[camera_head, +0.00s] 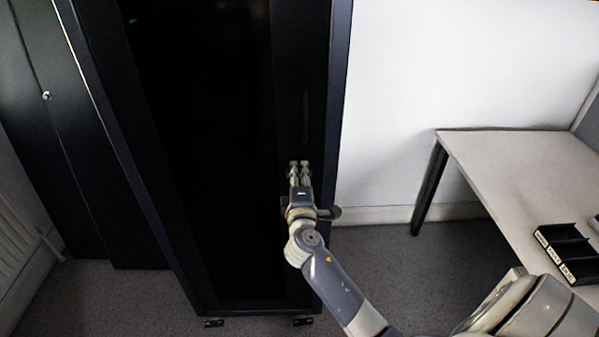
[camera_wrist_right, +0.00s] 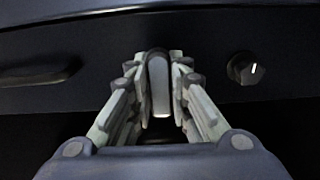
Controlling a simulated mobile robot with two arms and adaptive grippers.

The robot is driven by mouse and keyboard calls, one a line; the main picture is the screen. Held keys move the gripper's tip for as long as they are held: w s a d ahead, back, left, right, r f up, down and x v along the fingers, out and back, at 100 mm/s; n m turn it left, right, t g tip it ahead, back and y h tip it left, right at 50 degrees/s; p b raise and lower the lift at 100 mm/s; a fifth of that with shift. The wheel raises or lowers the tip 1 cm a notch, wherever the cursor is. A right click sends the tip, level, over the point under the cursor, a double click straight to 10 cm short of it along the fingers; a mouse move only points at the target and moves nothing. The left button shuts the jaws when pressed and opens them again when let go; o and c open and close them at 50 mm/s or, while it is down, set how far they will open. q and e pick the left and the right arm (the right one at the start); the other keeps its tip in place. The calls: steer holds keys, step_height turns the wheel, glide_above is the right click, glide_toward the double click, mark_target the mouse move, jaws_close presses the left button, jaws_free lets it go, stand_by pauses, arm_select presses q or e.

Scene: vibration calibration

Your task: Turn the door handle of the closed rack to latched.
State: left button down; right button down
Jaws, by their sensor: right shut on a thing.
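The closed rack (camera_head: 205,140) is a tall black cabinet with a dark door in the head view. My right gripper (camera_head: 300,168) is at the right-hand stile of the door, below a long vertical pull bar (camera_head: 306,115). In the right wrist view the gripper (camera_wrist_right: 160,80) is shut on the door handle (camera_wrist_right: 159,85), a short rounded grey lever between the two fingertips. It lies across the stile, which runs sideways in that view. In the head view the fingers hide the handle. My left gripper is not in view.
A round knob (camera_wrist_right: 245,68) with a white mark sits on the stile beside the handle. A table (camera_head: 520,165) with black trays (camera_head: 567,252) stands at the right. A dark cabinet (camera_head: 60,130) stands at the left. Grey floor (camera_head: 385,265) is clear between rack and table.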

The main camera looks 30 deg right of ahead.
stand_by(0.5)
steer(key=c, duration=1.5)
jaws_free()
steer(key=v, duration=1.2)
steer(key=shift+s, duration=0.1)
